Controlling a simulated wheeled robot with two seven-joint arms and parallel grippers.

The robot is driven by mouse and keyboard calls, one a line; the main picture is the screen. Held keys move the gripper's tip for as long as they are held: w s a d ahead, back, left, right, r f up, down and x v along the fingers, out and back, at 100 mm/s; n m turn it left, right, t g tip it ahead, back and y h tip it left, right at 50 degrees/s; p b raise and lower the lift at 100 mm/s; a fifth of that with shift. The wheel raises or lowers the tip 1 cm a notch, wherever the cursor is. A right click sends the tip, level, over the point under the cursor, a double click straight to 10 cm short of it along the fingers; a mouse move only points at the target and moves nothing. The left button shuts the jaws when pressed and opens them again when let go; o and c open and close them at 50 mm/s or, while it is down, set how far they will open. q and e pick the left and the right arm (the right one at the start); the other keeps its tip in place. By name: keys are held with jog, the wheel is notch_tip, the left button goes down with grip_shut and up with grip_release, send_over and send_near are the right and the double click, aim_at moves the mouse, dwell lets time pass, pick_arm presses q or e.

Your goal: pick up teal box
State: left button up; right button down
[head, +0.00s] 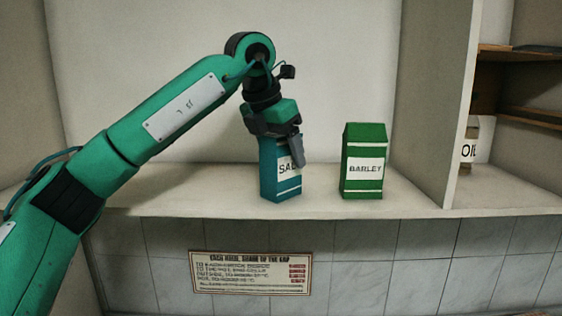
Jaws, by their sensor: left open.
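The teal box (280,182) stands upright on the shelf, with a white label of which "SA" can be read. My left gripper (291,155) comes down from above at the top of this box. It is open, and one finger hangs in front of the box's right side, covering part of the label. The other finger is hard to make out, and I cannot tell whether the fingers touch the box. The box's top is hidden behind the gripper. My right gripper is not in view.
A green box (364,165) labelled "BARLEY" stands to the right of the teal box with a gap between. The shelf (225,200) ends at a front edge above a tiled wall with a sign (250,272). An upright divider (440,100) stands at right, with a white container (478,140) beyond.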

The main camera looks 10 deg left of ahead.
pick_arm(q)
jog(key=c, duration=1.1)
jog(key=shift+c, duration=1)
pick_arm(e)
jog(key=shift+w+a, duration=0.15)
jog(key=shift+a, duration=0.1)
pick_arm(q)
jog(key=shift+r, duration=0.1)
